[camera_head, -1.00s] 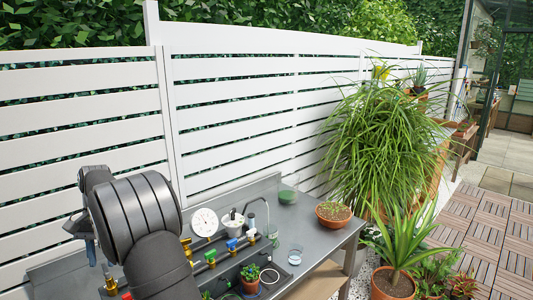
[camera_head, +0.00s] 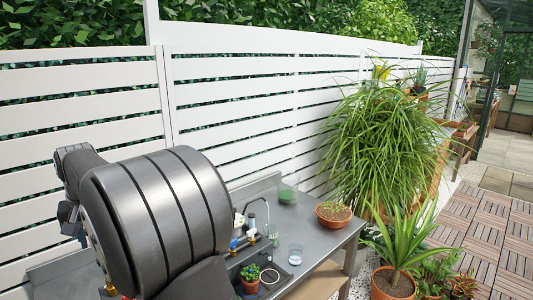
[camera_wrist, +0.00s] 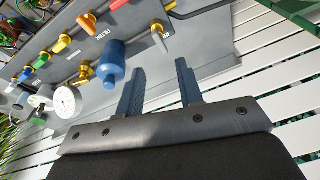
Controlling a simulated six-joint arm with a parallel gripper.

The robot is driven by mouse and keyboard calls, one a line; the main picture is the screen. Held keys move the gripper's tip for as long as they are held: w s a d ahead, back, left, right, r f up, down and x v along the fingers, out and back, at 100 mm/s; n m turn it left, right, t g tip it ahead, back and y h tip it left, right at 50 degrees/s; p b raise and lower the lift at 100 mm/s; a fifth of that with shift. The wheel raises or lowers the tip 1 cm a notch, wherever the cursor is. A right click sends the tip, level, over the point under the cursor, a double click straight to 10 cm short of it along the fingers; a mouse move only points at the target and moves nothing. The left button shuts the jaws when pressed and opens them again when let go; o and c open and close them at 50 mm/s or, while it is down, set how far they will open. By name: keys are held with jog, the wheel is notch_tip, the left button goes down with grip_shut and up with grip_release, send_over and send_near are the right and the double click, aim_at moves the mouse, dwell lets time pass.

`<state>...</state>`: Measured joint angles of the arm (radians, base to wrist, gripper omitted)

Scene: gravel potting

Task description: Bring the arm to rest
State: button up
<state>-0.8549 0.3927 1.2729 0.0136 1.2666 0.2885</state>
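My dark arm fills the lower left of the head view, its rounded link close to the camera. My gripper (camera_wrist: 160,70) shows in the wrist view with two blue-grey fingers standing apart and nothing between them. It hangs in the air facing the bench panel, with a blue filter cylinder (camera_wrist: 110,62) beyond and left of the fingers. In the head view, only part of the gripper end (camera_head: 68,213) shows at the far left; my arm hides its fingertips.
The grey bench (camera_head: 318,238) holds a terracotta bowl (camera_head: 333,215), glass cups, a potted plant (camera_head: 250,278), and valves and pipework partly behind my arm. The white slatted fence (camera_head: 230,100) stands behind. Large plants stand at right.

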notch_tip(320, 180, up, 3)
jog(key=s+d+n+t+y, duration=0.1)
jog(key=s+d+n+t, duration=0.1)
jog(key=x, duration=1.6)
jog(key=shift+w+a+f, duration=0.2)
jog(key=shift+a+f, duration=0.05)
jog(key=shift+f, duration=0.05)
jog(key=shift+n, duration=0.3)
jog(key=v, duration=0.9)
jog(key=shift+r, duration=0.3)
jog(key=shift+w+d, duration=0.1)
jog(key=shift+d, duration=0.05)
